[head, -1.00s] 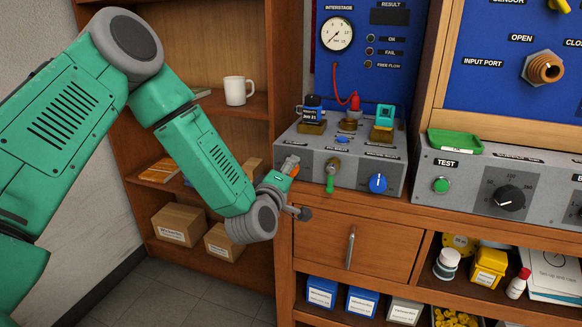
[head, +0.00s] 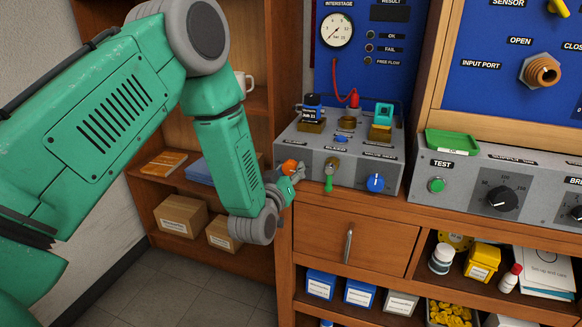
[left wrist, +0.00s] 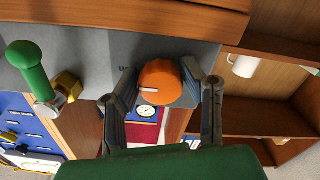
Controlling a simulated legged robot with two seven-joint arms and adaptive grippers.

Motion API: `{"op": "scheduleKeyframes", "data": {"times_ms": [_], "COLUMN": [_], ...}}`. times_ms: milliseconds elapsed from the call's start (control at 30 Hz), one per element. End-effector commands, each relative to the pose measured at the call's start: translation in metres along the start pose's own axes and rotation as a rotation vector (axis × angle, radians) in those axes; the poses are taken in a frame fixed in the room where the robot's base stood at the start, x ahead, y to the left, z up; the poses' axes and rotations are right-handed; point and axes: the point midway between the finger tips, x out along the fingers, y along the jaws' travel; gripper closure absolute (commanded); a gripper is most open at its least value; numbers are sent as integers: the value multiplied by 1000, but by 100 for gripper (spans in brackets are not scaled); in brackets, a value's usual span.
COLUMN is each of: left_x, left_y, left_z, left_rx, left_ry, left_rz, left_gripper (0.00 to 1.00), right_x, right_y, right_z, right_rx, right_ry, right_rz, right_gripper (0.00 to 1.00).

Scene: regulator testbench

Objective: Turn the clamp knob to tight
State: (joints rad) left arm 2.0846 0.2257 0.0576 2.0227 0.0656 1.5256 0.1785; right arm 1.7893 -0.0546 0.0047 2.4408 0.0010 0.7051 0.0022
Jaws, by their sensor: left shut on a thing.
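The orange clamp knob (head: 289,166) is on the left of the front face of the grey box (head: 345,175). In the left wrist view the round knob (left wrist: 160,82) sits between my fingers, with a white pointer mark toward the picture's left. My left gripper (head: 296,172) is at the knob and shut on it. In the left wrist view the gripper (left wrist: 165,92) has one finger on each side of the knob. The label by the knob is mostly hidden. My right gripper is in neither view.
A green-handled lever (head: 329,178) stands just right of the knob, then a blue knob (head: 375,183). Clamped parts and a red hose (head: 345,97) sit on top of the box. A drawer (head: 355,240) lies below. A shelf with cartons (head: 181,217) is at left.

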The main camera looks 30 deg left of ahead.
Motion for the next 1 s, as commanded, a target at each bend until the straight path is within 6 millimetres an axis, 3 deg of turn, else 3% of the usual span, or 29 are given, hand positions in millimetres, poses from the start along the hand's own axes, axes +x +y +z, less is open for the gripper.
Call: {"op": "scheduleKeyframes", "data": {"times_ms": [500, 1000], "left_x": [-2, -1], "left_y": [-1, -1], "left_z": [-1, -1], "left_rx": [421, 555], "left_ry": [-1, 2], "left_rz": [-2, -2], "left_gripper": [93, 93], "right_x": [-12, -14], "right_y": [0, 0], "right_z": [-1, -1], "right_rx": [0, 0], "right_ry": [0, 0], "right_rz": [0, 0], "right_gripper": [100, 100]}}
